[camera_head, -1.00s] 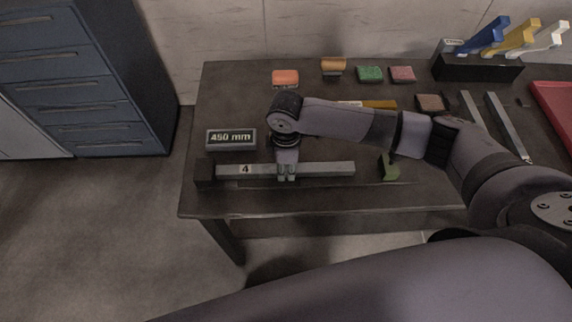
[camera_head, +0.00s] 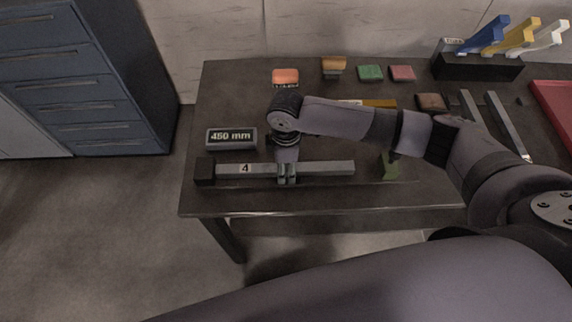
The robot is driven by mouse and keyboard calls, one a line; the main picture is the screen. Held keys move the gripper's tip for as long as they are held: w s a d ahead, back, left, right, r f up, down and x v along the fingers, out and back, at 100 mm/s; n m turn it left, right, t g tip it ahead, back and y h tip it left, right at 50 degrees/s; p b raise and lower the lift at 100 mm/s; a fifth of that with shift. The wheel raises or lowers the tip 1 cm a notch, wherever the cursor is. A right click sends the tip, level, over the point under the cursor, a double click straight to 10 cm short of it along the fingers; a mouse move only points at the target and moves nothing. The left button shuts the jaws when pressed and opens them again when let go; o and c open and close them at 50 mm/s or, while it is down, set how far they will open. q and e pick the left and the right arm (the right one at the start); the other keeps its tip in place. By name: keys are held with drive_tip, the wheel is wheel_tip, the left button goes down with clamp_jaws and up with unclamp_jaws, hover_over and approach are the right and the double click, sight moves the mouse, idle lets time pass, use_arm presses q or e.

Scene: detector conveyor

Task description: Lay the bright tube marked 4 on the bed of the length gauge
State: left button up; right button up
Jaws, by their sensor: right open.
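The bright tube marked 4 (camera_head: 325,168) lies level along the bed of the length gauge (camera_head: 400,183), near the table's front edge. Its left end is at the dark end block (camera_head: 204,170), touching or nearly so. A green piece (camera_head: 390,166) stands on the gauge to the right, with a gap to the tube's right end. The gauge's display (camera_head: 231,138) reads 450 mm. My right gripper (camera_head: 287,178) points down at the tube's middle, its open fingers around or just above the tube. The bed under the tube is mostly hidden. My left gripper is out of view.
Orange (camera_head: 285,77), green (camera_head: 369,73) and red (camera_head: 402,73) blocks lie at the back. Two bars (camera_head: 507,125) lie at the right, near a red tray (camera_head: 556,105). A dark rack (camera_head: 478,68) holds blue, yellow and white pieces.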

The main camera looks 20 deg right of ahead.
sight(286, 168)
wheel_tip(286, 168, up, 12)
drive_tip(key=b, duration=0.1)
drive_tip(key=shift+b, duration=0.35)
drive_tip(key=shift+f, duration=0.1)
idle(0.3)
